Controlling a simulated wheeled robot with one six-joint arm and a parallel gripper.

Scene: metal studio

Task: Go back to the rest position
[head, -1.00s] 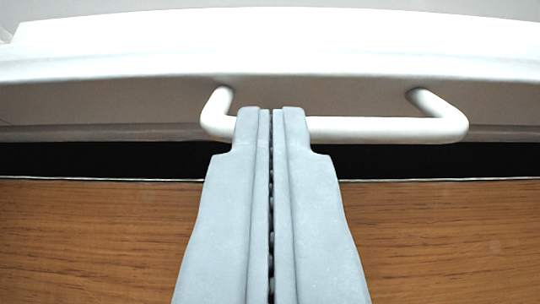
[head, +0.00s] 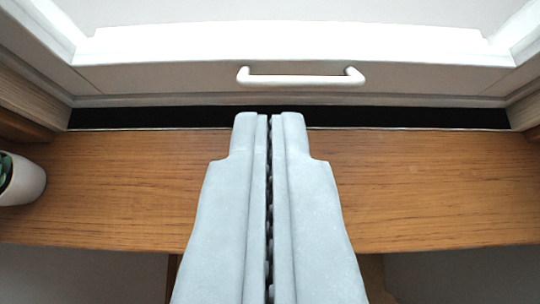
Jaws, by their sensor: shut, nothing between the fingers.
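My gripper (head: 270,116) is in the middle of the head view, its two grey fingers pressed together with nothing between them. Ahead of it is a white panel with a raised frame (head: 290,40), like a window or door, with a white bar handle (head: 300,82) on its lower edge. In the picture the fingertips lie just below the handle, apart from it. The gripper hides part of the wooden ledge.
A brown wooden ledge (head: 430,185) runs across the view below the panel, with a dark gap (head: 400,116) between them. A white pot with a green plant (head: 22,180) stands at the left end. Wooden side frames (head: 25,100) flank the panel. The ledge right of my gripper is clear.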

